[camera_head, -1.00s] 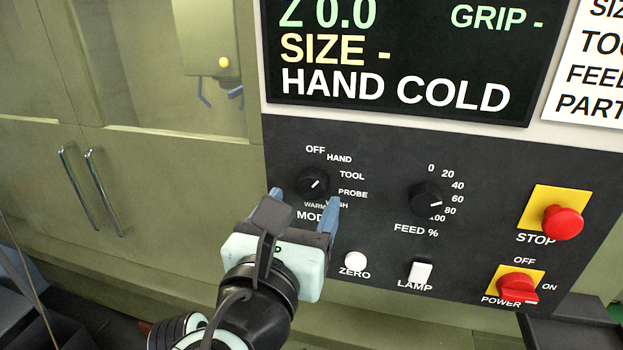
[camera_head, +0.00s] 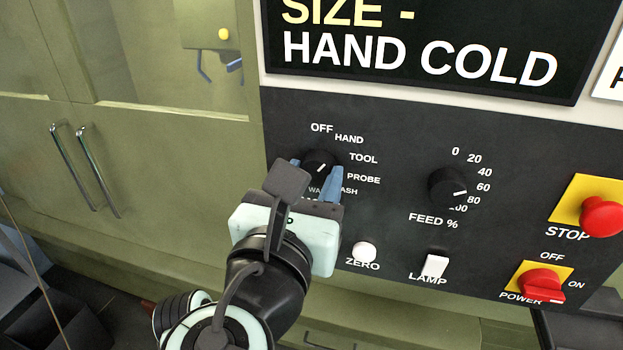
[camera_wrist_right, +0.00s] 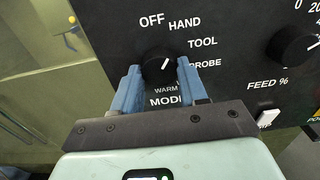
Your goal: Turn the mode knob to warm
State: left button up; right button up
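The mode knob (camera_head: 320,162) is a round black dial with a white pointer mark on the dark control panel. Its mark points up and to the right, toward HAND. It also shows in the right wrist view (camera_wrist_right: 159,64). My right gripper (camera_head: 316,172) has its two blue fingers on either side of the knob. In the right wrist view the fingers (camera_wrist_right: 158,75) are apart, with a small gap to the knob. The WARM label (camera_wrist_right: 166,90) is below the knob, and WASH is partly hidden by a finger. The display (camera_head: 420,50) reads HAND COLD. My left gripper is not in view.
The feed knob (camera_head: 447,187) is to the right of the mode knob. Below are a white ZERO button (camera_head: 364,252) and LAMP switch (camera_head: 435,265). A red stop button (camera_head: 603,216) and red power switch (camera_head: 541,283) are farther right. Green doors with handles (camera_head: 85,172) are left.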

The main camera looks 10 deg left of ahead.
jog(key=shift+m, duration=0.4)
jog(key=m, duration=0.3)
jog(key=m+b, duration=0.1)
jog(key=m, duration=0.2)
jog(key=shift+m, duration=0.3)
jog(key=m, duration=0.3)
jog(key=shift+m+b, duration=0.3)
jog(key=shift+b, duration=0.05)
jog(key=m+b, duration=0.1)
jog(key=m, duration=0.3)
jog(key=shift+m, duration=0.3)
jog(key=m+b, duration=0.2)
jog(key=m, duration=0.4)
jog(key=shift+r, duration=0.1)
jog(key=m+b, duration=0.2)
jog(key=m, duration=0.2)
jog(key=shift+m, duration=0.3)
pick_arm(q)
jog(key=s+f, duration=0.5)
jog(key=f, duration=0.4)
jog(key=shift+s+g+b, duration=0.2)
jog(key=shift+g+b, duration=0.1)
jog(key=shift+b, duration=0.15)
pick_arm(e)
jog(key=shift+r+m, duration=0.15)
jog(key=shift+m, duration=1.05)
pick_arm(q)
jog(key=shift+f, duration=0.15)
